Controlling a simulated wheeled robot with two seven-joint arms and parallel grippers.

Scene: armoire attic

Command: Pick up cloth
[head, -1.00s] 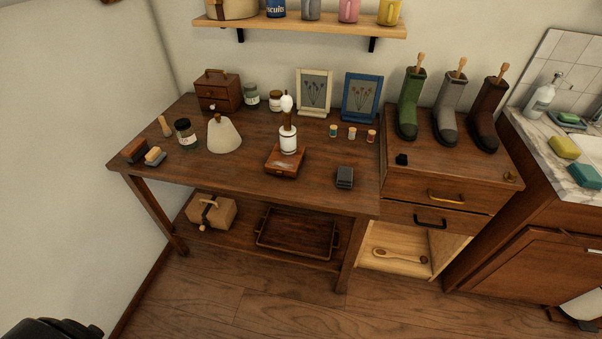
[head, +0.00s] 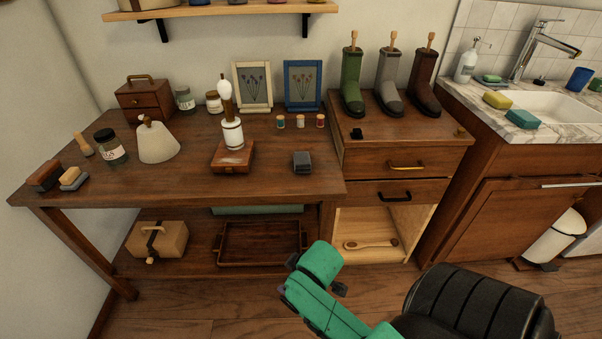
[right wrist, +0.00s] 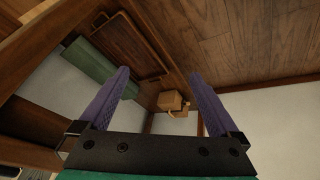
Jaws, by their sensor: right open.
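A small dark grey block-like item (head: 302,161), which may be a folded cloth, lies near the front right of the wooden table (head: 200,187). I cannot tell for sure that it is cloth. My right gripper (right wrist: 158,74) is open and empty in the right wrist view, its two purple fingers wide apart. That view looks toward the table's lower shelf and the floor, and the grey item is not seen there. In the head view my green right arm is in front of the table, low at the bottom. My left gripper is not in view.
A wooden box with a white bottle (head: 232,134) stands left of the grey item. Thread spools (head: 300,122) and picture frames (head: 252,88) stand behind. The lower shelf holds a tray (head: 260,262) and a tan box (head: 157,241). Drawers with boots (head: 352,85) adjoin at right.

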